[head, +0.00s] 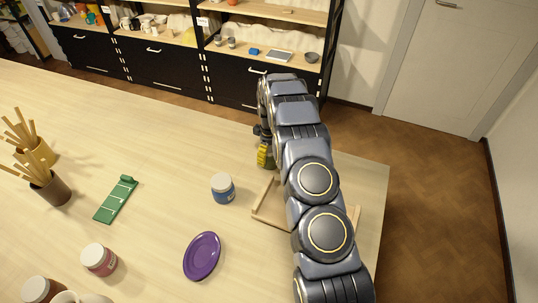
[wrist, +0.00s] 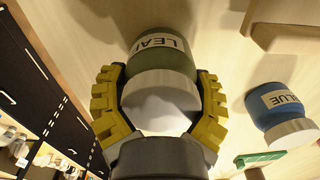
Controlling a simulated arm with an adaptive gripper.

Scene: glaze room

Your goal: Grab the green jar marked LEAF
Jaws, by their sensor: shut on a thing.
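The green jar marked LEAF (wrist: 150,47), with a white lid, shows in the wrist view between the two yellow ribbed fingers of my gripper (wrist: 160,80). The fingers close on it from both sides, with the lid towards the wrist. I cannot tell whether the jar touches the table.
A blue jar (head: 223,191) stands nearby, left of a wooden tray (head: 263,198) partly hidden by my arm. A purple plate (head: 202,256), red jar (head: 98,261), green object (head: 116,200) and brush cup (head: 51,191) stand further left. Shelves (head: 160,58) stand beyond the table.

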